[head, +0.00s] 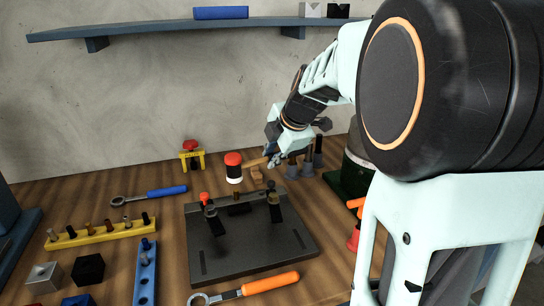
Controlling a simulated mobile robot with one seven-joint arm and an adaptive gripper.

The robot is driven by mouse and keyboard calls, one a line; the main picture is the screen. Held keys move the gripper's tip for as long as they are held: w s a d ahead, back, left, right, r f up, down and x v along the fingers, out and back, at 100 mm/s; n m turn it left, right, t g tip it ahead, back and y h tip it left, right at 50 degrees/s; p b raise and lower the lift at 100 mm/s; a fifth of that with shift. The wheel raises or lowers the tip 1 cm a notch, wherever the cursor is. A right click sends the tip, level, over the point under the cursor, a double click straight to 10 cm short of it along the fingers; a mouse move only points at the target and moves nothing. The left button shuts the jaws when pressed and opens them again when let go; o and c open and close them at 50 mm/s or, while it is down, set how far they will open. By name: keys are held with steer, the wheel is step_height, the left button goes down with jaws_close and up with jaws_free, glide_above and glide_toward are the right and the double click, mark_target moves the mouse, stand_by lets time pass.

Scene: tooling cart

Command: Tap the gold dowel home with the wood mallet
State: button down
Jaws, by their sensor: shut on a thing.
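My gripper (272,153) is shut on the wooden handle (256,162) of a mallet. The mallet's head (233,168), red on top and white below, hangs to the left of my gripper, upright and above the back of a dark fixture plate (245,253). A small brownish piece (237,196) sits at the fixture's back edge, below the mallet head; I cannot tell whether it is the gold dowel. The head appears apart from it. My fingertips are small and partly hidden by the wrist.
Toggle clamps, one red-tipped (205,198), stand on the fixture. A yellow rack (100,235) of several pegs and a blue rack (145,275) lie left. A ratchet (150,195), an orange-handled wrench (245,289) and a red-yellow clamp (191,155) surround it. A shelf (180,27) hangs above.

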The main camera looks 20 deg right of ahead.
step_height(320, 180, down, 4)
steer(key=b, duration=0.3)
steer(key=shift+f+b, duration=0.15)
steer(key=shift+b, duration=0.2)
steer(key=shift+r+p, duration=1.4)
steer(key=shift+r, duration=1.1)
steer(key=shift+f, duration=0.1)
steer(key=shift+b, duration=0.6)
